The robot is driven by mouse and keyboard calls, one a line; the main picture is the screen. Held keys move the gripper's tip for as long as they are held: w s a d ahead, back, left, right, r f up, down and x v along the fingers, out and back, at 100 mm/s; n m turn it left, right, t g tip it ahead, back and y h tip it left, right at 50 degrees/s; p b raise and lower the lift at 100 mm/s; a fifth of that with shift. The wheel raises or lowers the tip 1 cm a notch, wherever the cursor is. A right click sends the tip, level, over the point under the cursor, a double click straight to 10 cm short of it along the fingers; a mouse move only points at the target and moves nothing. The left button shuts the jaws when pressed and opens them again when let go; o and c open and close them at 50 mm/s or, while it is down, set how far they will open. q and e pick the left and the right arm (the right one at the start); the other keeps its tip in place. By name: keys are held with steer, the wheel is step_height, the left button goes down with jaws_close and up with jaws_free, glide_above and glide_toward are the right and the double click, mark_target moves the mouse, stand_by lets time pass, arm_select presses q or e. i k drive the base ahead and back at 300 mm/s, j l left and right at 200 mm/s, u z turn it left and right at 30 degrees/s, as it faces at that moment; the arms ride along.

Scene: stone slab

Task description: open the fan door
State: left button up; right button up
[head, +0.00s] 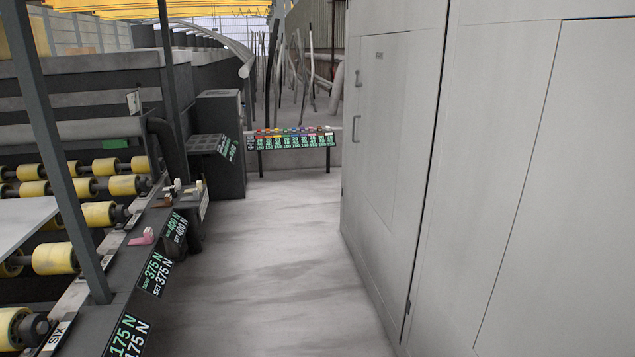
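A tall pale grey cabinet fills the right side of the head view. Its door (405,140) is shut flush with the cabinet front and carries a small label (379,56) near the top, too small to read surely. A dark vertical pull handle (356,128) sits at the door's left edge, with a smaller fitting (358,78) above it. A dark seam runs down the door's right side. Neither of my grippers is in view.
A roller line with yellow rollers (54,258) and a dark post (50,150) stands at the left. A colourful control panel (292,138) stands at the far end. The grey floor (270,260) between is clear.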

mark_target(384, 58)
steer(key=i, duration=1.95)
